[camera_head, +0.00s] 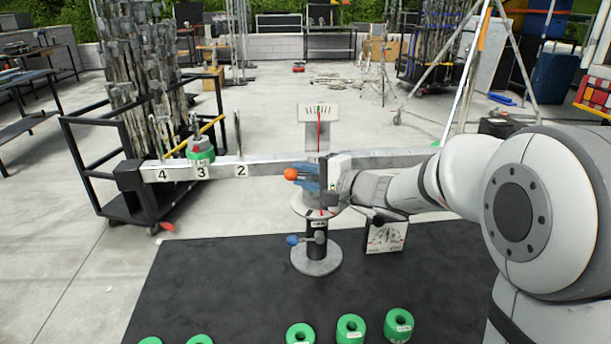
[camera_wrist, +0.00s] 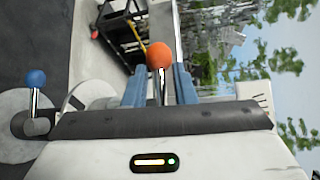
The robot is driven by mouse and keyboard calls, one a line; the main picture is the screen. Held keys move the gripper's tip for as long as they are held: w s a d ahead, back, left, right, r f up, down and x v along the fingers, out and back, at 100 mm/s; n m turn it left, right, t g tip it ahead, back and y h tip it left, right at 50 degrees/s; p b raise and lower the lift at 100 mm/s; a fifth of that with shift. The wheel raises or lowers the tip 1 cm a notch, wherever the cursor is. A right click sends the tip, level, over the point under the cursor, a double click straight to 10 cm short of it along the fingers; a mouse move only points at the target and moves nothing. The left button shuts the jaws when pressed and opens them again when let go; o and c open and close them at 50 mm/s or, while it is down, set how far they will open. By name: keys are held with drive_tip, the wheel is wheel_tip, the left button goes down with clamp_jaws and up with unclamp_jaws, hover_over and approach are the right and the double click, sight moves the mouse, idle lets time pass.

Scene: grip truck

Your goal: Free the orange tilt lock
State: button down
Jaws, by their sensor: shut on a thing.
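The orange tilt lock (camera_head: 290,174) is a lever with a round orange knob at the middle of the balance stand. My gripper (camera_head: 308,178), with blue fingers, is shut on the lever just behind the knob. In the wrist view the orange knob (camera_wrist: 160,55) sticks out past the fingers, with its metal stem between them. The white beam (camera_head: 220,171) carries the numbers 4, 3 and 2 on its left arm and looks close to level. My gripper and arm hide its middle and part of its right arm.
A green-banded weight (camera_head: 201,155) is at number 3. A blue-knobbed lever (camera_head: 292,240) sits lower on the stand (camera_head: 316,262). A scale with a red needle (camera_head: 319,113) stands above. Several green rings (camera_head: 351,328) lie on the black mat (camera_head: 215,285). A dial box (camera_head: 386,237) stands right.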

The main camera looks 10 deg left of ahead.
drive_tip(key=shift+d+f, duration=0.1)
drive_tip(key=shift+d+f+n+g+h+p, duration=0.15)
drive_tip(key=shift+f+n+h+p, duration=0.2)
drive_tip(key=shift+f+n+h, duration=0.7)
drive_tip(key=shift+d+f+n+g+h+p, duration=0.1)
drive_tip(key=shift+d+n+h+p, duration=0.15)
drive_tip(key=shift+n+h, duration=0.9)
drive_tip(key=shift+d+f+n+g+h+p, duration=0.15)
drive_tip(key=shift+f+n+h+p, duration=0.35)
drive_tip(key=shift+h, duration=1.2)
drive_tip(key=shift+f, duration=0.25)
drive_tip(key=c, duration=1.5)
unclamp_jaws()
drive_tip(key=shift+a, duration=0.15)
drive_tip(key=o, duration=0.3)
drive_tip(key=shift+w+r, duration=0.1)
drive_tip(key=shift+r, duration=0.2)
